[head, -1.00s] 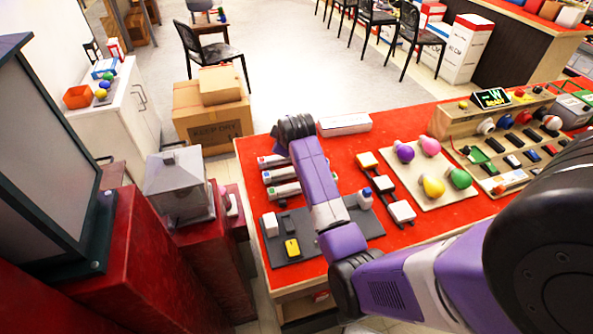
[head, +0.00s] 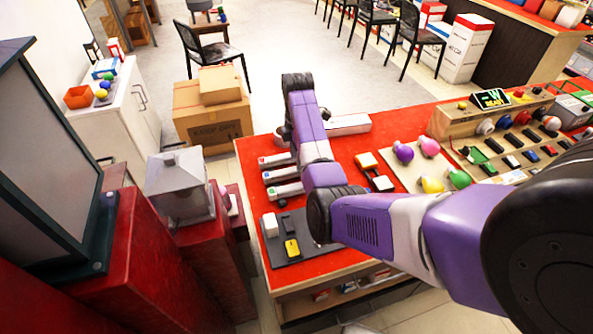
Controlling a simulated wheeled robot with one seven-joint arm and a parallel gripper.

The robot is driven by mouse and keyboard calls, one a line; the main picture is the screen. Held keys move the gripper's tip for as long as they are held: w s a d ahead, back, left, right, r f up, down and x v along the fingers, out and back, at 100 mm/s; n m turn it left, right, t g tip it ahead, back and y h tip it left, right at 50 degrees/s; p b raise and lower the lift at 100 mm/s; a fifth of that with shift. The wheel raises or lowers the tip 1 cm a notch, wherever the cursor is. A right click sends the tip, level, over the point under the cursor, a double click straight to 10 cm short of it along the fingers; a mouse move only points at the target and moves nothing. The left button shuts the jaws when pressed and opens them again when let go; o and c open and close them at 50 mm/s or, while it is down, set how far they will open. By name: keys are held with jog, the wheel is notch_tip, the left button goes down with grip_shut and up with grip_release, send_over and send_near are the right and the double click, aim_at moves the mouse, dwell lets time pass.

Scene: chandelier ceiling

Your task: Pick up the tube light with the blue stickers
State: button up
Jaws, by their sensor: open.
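Three pale tube-shaped lights lie side by side on the red tabletop: the far one (head: 274,160), the middle one (head: 279,174) and the near one (head: 284,190). Small coloured marks show at their left ends.
A dark mat (head: 275,248) with a yellow item (head: 292,248) lies nearer. Coloured bulbs stand on a board (head: 410,176) to the right. A long white box (head: 348,124) lies behind. A grey lantern (head: 180,187) stands left of the table.

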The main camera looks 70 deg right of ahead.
jog(key=shift+a+f+p, duration=0.2)
jog(key=shift+f+p, duration=0.15)
jog(key=shift+f, duration=1.85)
grip_shut()
